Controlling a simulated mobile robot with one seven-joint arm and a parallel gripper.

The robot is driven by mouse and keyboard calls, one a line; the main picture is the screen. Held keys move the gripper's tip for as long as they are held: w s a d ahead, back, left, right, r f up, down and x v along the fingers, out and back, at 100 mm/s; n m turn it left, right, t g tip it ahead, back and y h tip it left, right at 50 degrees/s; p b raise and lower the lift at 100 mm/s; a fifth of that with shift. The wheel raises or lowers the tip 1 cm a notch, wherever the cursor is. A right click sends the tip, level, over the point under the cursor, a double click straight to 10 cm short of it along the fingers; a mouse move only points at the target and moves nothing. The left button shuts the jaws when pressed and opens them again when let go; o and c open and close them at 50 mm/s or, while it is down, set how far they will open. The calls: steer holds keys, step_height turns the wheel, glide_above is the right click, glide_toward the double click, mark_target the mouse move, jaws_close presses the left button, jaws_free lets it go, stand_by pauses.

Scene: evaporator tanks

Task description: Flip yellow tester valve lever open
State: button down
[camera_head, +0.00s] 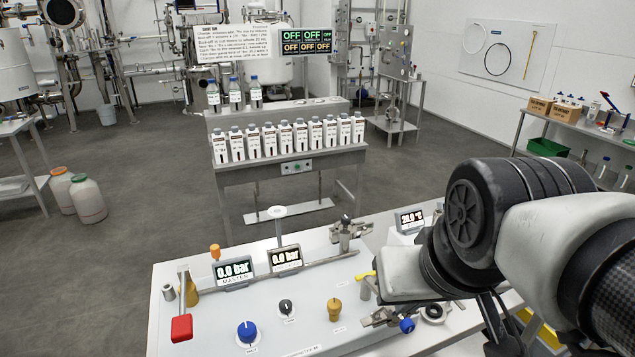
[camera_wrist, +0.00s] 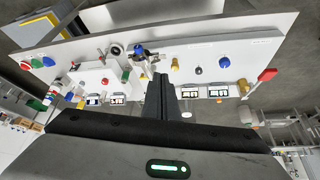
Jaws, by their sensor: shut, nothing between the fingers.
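The white tester panel (camera_head: 215,330) fills the lower middle of the head view. A small yellow lever (camera_head: 365,276) shows on it, just left of my arm's grey-white link, which may hide part of it. I cannot tell the lever's exact angle. In the wrist view my gripper (camera_wrist: 160,78) is shut and empty, its dark fingers pointing at the panel. I cannot make out the yellow lever in that view; the fingers may cover it. In the head view the fingertips cannot be made out. A blue-knobbed valve (camera_wrist: 140,52) shows beyond the fingertips.
The panel also carries a red-handled lever (camera_head: 182,327), a blue knob (camera_head: 247,332), a black knob (camera_head: 286,307), a brass knob (camera_head: 334,308) and two displays reading 0.0 bar (camera_head: 234,270). A bench of white bottles (camera_head: 290,170) stands behind.

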steer(key=w+f+n+g, duration=0.1)
steer(key=w+f+n, duration=0.15)
steer(key=w, duration=1.65)
steer(key=w+f+n+g+y+b, duration=0.1)
steer(key=w+f, duration=1.1)
steer(key=w, duration=0.2)
steer(key=shift+d+f, duration=0.35)
steer(key=shift+d, duration=0.05)
